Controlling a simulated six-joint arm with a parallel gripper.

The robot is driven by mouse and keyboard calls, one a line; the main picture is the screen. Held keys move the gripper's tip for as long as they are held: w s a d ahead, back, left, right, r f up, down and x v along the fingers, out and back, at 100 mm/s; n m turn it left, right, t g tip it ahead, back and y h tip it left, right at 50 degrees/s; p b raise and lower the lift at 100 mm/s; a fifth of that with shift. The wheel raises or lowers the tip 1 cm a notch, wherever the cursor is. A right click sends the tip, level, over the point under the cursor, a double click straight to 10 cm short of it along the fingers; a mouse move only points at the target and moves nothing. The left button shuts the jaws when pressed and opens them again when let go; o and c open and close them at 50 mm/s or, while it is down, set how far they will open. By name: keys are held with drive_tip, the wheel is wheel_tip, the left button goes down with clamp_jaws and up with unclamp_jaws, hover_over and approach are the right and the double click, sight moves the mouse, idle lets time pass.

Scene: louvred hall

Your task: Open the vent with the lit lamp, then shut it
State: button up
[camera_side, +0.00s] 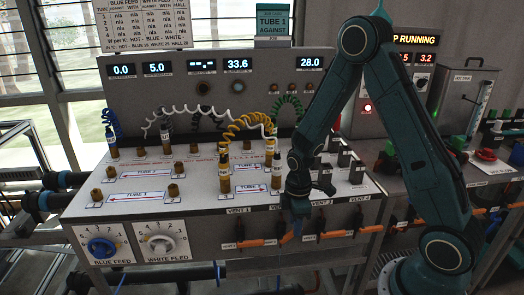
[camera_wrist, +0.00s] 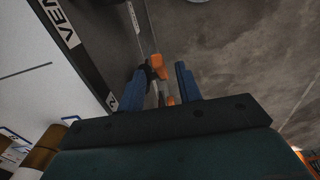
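Several vents with orange handles line the bench's front edge: the vent 1 handle (camera_side: 250,243), a handle beside my gripper (camera_side: 287,239), the vent 3 handle (camera_side: 335,234) and the vent 4 handle (camera_side: 370,229). The handles at vents 1, 3 and 4 lie roughly level. My gripper (camera_side: 297,226) points down at the second vent and covers its label. In the wrist view, the blue fingers of my gripper (camera_wrist: 160,88) are apart, with an orange handle (camera_wrist: 157,66) in line with the gap; contact cannot be told. I see no lit lamp at the vents.
The bench top (camera_side: 140,205) carries brass fittings and coiled hoses. Two feed knobs, blue (camera_side: 101,247) and white (camera_side: 161,244), are at the front left. Bare floor (camera_wrist: 250,50) shows in the wrist view.

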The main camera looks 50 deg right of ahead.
sight(291, 234)
drive_tip(key=shift+f, duration=1.05)
drive_tip(key=shift+c, duration=0.2)
clamp_jaws()
